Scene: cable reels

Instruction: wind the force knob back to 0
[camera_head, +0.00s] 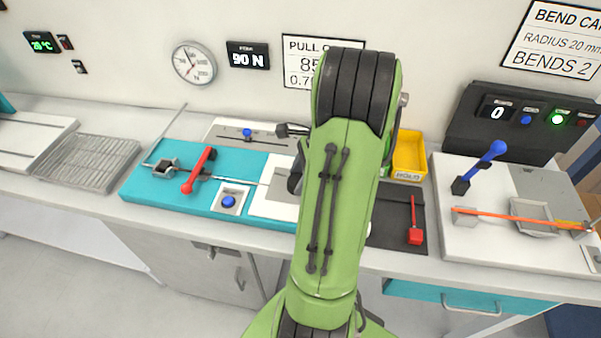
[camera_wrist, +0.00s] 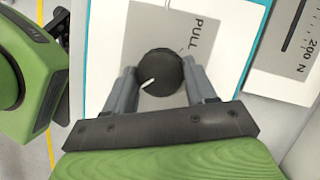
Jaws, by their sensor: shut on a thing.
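The force knob (camera_wrist: 165,68) is a round black knob with a white pointer mark, on a pale panel lettered PULL. In the wrist view its mark points to the lower left. My gripper (camera_wrist: 161,80) is closed around the knob, with one grey finger on each side of it. In the head view my green arm hides the knob and most of the gripper. The force display (camera_head: 247,56) on the wall reads 90 N. A round dial gauge (camera_head: 194,63) hangs to its left.
A teal fixture (camera_head: 145,188) carries a red-handled lever (camera_head: 199,170) and a blue button (camera_head: 228,201). A yellow bin (camera_head: 409,155) and a red-handled tool (camera_head: 415,235) lie right of my arm. The bend station (camera_head: 475,235) with its blue lever (camera_head: 480,165) stands further right.

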